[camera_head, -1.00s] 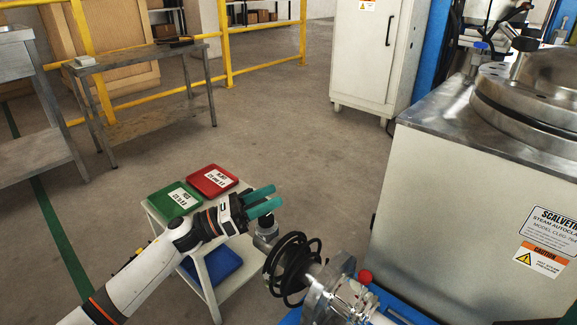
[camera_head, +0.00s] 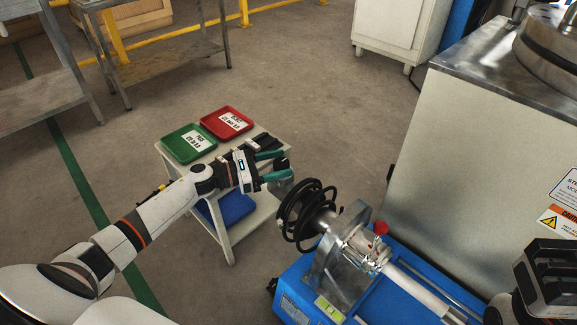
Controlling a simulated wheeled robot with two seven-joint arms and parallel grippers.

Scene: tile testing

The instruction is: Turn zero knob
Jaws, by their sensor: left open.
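A blue-based bench machine (camera_head: 295,290) stands at the lower middle, with a metal clamp head, a coil of black cable and a red ball-shaped knob (camera_head: 380,228). I cannot pick out a knob marked zero. My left gripper (camera_head: 282,165) has two teal fingers spread apart with nothing seen between them. It is above the right side of a small white cart, up and left of the black cable coil (camera_head: 305,212). A grey metal piece (camera_head: 283,185) shows just below the lower finger. My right gripper (camera_head: 550,275) shows as a dark block at the lower right; its fingers are not clear.
The white cart (camera_head: 238,232) carries a green tray (camera_head: 178,140), a red tray (camera_head: 218,116) and a blue bin (camera_head: 238,206) on its lower shelf. A large steel-topped autoclave (camera_head: 470,150) blocks the right. Metal tables stand at upper left. Floor between is clear.

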